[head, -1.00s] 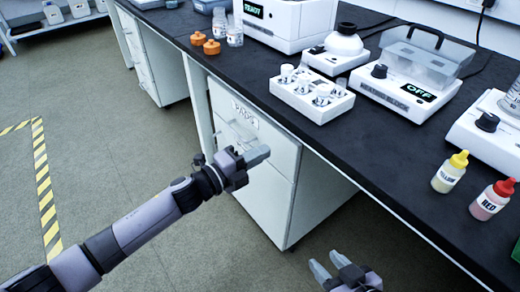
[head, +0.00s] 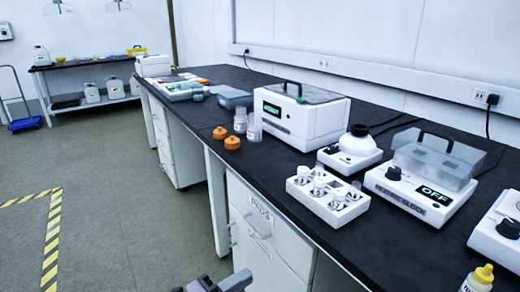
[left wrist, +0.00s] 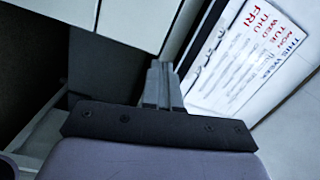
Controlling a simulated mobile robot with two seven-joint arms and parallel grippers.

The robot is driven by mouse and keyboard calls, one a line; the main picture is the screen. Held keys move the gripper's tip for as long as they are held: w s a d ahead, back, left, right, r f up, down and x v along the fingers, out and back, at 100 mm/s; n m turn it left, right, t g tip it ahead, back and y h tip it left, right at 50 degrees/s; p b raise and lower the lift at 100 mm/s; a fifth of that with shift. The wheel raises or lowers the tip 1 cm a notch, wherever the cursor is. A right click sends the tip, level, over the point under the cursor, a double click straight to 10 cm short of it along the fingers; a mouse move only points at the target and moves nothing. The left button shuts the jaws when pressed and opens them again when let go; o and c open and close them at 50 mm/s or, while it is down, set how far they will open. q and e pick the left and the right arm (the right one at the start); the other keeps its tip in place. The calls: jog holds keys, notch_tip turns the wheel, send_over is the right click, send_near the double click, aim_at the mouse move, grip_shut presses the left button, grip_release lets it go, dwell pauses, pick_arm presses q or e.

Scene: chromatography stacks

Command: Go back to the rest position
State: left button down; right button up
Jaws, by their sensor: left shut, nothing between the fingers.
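The tip of my left gripper (head: 236,281) shows at the bottom edge of the head view, in front of the white drawer unit under the bench. Most of that arm is below the picture. In the left wrist view its two grey fingers (left wrist: 163,86) are together with nothing between them. My right gripper is in neither current view.
The black-topped bench (head: 225,182) runs away to the back left. It carries a vial rack (head: 327,196), a heating block (head: 425,180) reading OFF and orange caps (head: 221,133). The floor (head: 120,200) at left is clear. A weekly board (left wrist: 250,55) shows in the wrist view.

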pick_arm(q)
jog(key=s+a+f+n+g+y, duration=0.1)
jog(key=s+a+f+n+y, duration=0.5)
jog(key=s+n, duration=0.45)
jog(key=s+a+f+n+y, duration=0.45)
jog(key=s+a+n, duration=0.25)
jog(key=n, duration=0.6)
notch_tip(320, 180, up, 16)
jog(key=s+a+y+p, duration=0.1)
jog(key=a+p, duration=0.1)
jog(key=p, duration=1.8)
jog(key=shift+s+a+p, duration=0.2)
jog(key=shift+a+p, duration=0.2)
pick_arm(e)
jog(key=s+d+r, duration=0.2)
jog(key=d+r, duration=0.1)
jog(key=r, duration=1.2)
jog(key=shift+m+h, duration=0.3)
jog(key=shift+h, duration=0.1)
pick_arm(q)
jog(key=shift+s+f, duration=0.1)
jog(key=shift+s, duration=0.05)
pick_arm(e)
jog(key=shift+s, duration=0.1)
